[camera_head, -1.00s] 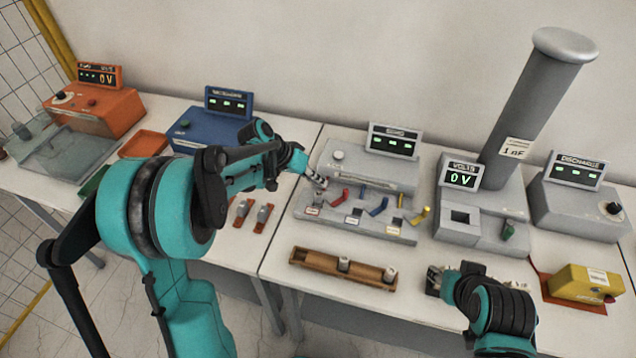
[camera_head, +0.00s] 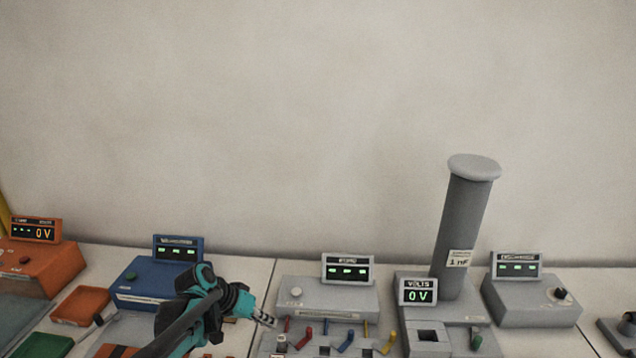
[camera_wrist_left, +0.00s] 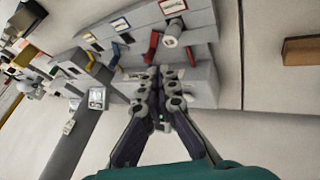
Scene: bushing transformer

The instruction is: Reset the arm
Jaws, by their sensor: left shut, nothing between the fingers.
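My left arm is teal and black and comes in low in the head view. Its gripper (camera_head: 265,318) is beside the left end of the grey lever panel (camera_head: 325,349). In the left wrist view, the gripper (camera_wrist_left: 163,76) has its fingers together with nothing between them. Past the fingertips there, the panel shows red levers (camera_wrist_left: 151,47), a blue lever (camera_wrist_left: 115,53) and a pale cylinder (camera_wrist_left: 172,33). I cannot tell whether the fingers touch anything. My right gripper is not in view.
A blue box (camera_head: 150,284) stands behind my left arm, and an orange box (camera_head: 35,268) is at far left. A grey box with a display (camera_head: 327,300) is behind the levers. A tall grey column (camera_head: 462,225) rises by the volts unit (camera_head: 418,291). The wall above is bare.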

